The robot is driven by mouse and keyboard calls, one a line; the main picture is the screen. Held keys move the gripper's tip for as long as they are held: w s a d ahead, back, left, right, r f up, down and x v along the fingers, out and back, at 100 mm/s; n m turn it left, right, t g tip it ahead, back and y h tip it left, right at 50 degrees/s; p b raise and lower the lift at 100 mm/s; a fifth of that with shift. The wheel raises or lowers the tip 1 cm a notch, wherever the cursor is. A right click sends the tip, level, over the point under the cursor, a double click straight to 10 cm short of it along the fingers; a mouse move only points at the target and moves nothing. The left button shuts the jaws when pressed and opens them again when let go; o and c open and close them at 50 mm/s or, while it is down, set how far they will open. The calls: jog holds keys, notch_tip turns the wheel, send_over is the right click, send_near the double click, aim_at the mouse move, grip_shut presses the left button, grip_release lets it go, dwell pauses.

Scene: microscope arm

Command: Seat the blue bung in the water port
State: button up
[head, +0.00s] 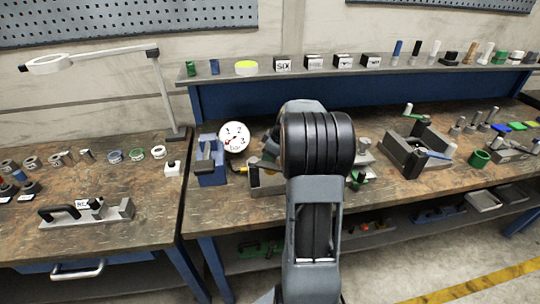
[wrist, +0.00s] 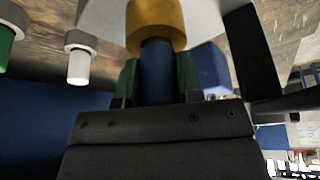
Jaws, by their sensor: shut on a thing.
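The blue bung (wrist: 157,72) is upright in the middle of the wrist view, and my gripper (wrist: 157,88) is shut on it. Green parts show close on both sides of the bung. The bung's upper end meets a brass-coloured collar (wrist: 156,24), which is set against a pale body. I cannot tell whether the bung's end is inside the collar or just in front of it. Which port this collar belongs to cannot be read. In the head view my arm hides the gripper and bung.
In the wrist view, a white plug (wrist: 78,66) and a green plug (wrist: 6,46) show at left in grey collars. In the head view, a pressure gauge (head: 234,136) stands beside a blue block (head: 211,165). A grey fixture (head: 410,158) is right of my arm.

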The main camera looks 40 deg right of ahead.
jog(key=shift+f, duration=0.15)
jog(key=o, duration=1)
jog(key=v, duration=1.2)
jog(key=s+a+m, duration=0.2)
jog(key=s+a, duration=0.2)
jog(key=a, duration=1)
jog(key=s+a+f+m, duration=0.1)
jog(key=s+a+f, duration=0.1)
jog(key=s+a, duration=0.1)
jog(key=s+a+f+m+h, duration=0.1)
jog(key=s+a+f, duration=0.1)
jog(key=s+a, duration=0.2)
jog(key=s+a+f+m+h, duration=0.1)
jog(key=s+a+f+m, duration=0.1)
jog(key=s+a, duration=0.1)
jog(key=shift+s+a+f, duration=0.1)
jog(key=shift+s+a, duration=0.2)
jog(key=shift+a, duration=0.45)
